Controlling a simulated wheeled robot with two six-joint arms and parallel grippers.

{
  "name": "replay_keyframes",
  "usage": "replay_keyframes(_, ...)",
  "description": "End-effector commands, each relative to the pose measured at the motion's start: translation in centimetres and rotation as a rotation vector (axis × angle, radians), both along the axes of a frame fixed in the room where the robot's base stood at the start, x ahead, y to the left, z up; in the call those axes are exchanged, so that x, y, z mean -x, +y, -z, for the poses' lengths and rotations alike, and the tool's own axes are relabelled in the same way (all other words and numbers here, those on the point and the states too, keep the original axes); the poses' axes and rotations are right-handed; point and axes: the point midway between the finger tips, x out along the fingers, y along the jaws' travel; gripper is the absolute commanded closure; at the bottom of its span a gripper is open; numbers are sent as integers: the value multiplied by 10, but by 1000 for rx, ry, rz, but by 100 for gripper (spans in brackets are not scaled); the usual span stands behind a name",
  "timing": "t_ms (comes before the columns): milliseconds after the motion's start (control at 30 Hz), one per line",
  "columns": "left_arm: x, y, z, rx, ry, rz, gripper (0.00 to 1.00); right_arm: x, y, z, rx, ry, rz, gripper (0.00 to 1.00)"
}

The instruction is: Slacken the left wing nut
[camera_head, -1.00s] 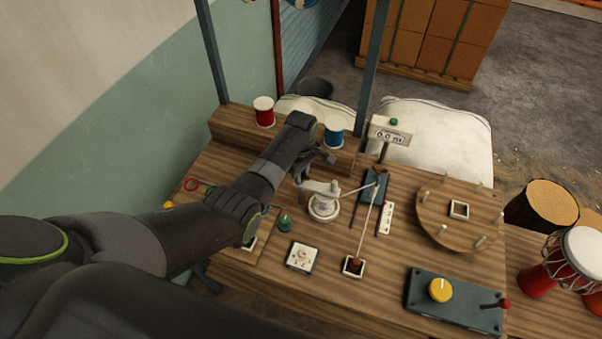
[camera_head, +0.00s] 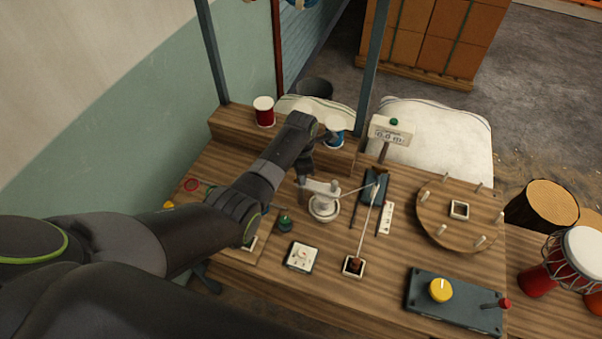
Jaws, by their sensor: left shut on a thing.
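My left gripper (camera_head: 304,174) reaches in from the left and points down at the left end of the pale tensioner (camera_head: 324,206). Its jaws are shut on a small part there, which fits the left wing nut. The fingers and wrist hide nearly all of that nut, so its shape and turn cannot be made out. A thin line runs from the tensioner to the dark blue block (camera_head: 373,188). My right gripper is not in view.
A round pegged board (camera_head: 440,220), a control box (camera_head: 462,306) with a yellow knob, and a small display (camera_head: 391,134) are to the right.

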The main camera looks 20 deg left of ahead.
Motion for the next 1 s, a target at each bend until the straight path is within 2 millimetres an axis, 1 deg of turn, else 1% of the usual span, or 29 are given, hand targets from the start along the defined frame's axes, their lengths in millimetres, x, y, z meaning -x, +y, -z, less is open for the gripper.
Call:
replay_keyframes(200,-1,0,-1,-2,-3,-182,100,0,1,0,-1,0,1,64)
replay_keyframes(500,-1,0,-1,-2,-2,-356,100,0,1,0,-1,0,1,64)
replay_keyframes(700,-1,0,-1,-2,-2,-413,100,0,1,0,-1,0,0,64)
replay_keyframes(1000,-1,0,-1,-2,-2,-432,100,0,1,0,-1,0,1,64)
